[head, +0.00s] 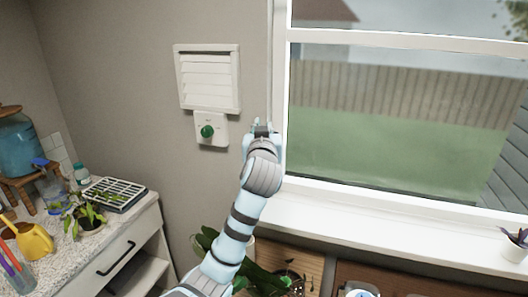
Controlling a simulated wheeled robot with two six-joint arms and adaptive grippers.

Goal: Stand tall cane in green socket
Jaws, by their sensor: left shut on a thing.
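My left gripper (262,128) is raised in front of the wall, beside the window frame's left edge. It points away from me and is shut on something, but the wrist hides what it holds. I cannot make out a tall cane in this view. No green socket can be clearly told either. Small green parts show low down beside my left arm, among a plant's leaves (262,279), partly hidden by the arm. My right gripper is out of view.
A white vent (208,79) and a control plate with a green knob (207,132) are on the wall, left of the gripper. The windowsill (380,228) is mostly bare.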

